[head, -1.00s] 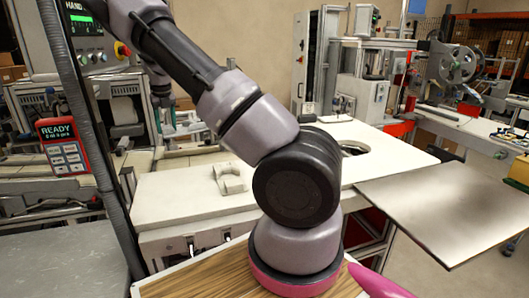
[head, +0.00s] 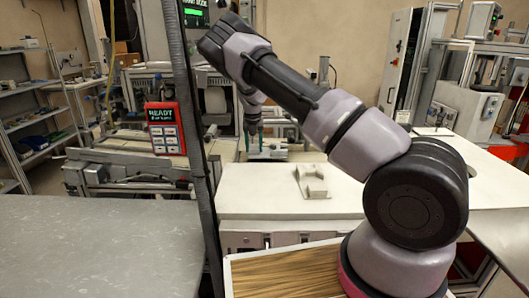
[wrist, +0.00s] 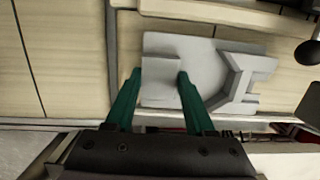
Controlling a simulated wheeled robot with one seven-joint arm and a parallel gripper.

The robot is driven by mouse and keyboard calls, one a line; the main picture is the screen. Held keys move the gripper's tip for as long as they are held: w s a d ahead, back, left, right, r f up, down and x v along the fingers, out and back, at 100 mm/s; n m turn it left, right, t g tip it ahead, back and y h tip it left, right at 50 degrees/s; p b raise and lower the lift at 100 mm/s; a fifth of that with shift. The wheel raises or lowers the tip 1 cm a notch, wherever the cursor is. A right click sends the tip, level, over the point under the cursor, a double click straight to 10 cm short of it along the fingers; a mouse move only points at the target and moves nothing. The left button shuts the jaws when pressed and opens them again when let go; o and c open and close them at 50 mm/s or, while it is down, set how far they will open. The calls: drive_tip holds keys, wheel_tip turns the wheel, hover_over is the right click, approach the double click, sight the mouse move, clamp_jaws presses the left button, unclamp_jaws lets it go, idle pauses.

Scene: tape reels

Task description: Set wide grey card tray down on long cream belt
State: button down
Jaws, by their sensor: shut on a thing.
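My gripper (wrist: 157,75) has green fingers and is shut on the wide grey card tray (wrist: 215,58). The fingers stand either side of the tray's left block; the stepped walls reach out to the right. In the head view my gripper (head: 253,136) is small, beyond the white table, with the tray (head: 268,153) just under the fingers. The long cream belt (wrist: 65,65) shows as a pale surface with dark seams behind and beside the tray. I cannot tell whether the tray touches it.
A white table (head: 255,195) with a pale notched block (head: 312,181) lies nearer me. A red panel reading READY (head: 165,128) stands left of the belt machine. A dark round knob (wrist: 307,52) is right of the tray. A grey bench (head: 90,245) is at front left.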

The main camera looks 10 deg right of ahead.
sight(263, 152)
drive_tip(key=shift+f, duration=0.6)
drive_tip(key=d, duration=0.2)
drive_tip(key=s+d, duration=0.1)
drive_tip(key=d, duration=0.1)
drive_tip(key=shift+f, duration=0.35)
drive_tip(key=shift+w+f, duration=0.1)
drive_tip(key=shift+f, duration=0.1)
drive_tip(key=shift+f, duration=0.2)
drive_tip(key=shift+c, duration=1.3)
unclamp_jaws()
drive_tip(key=shift+a, duration=0.1)
drive_tip(key=shift+r, duration=0.1)
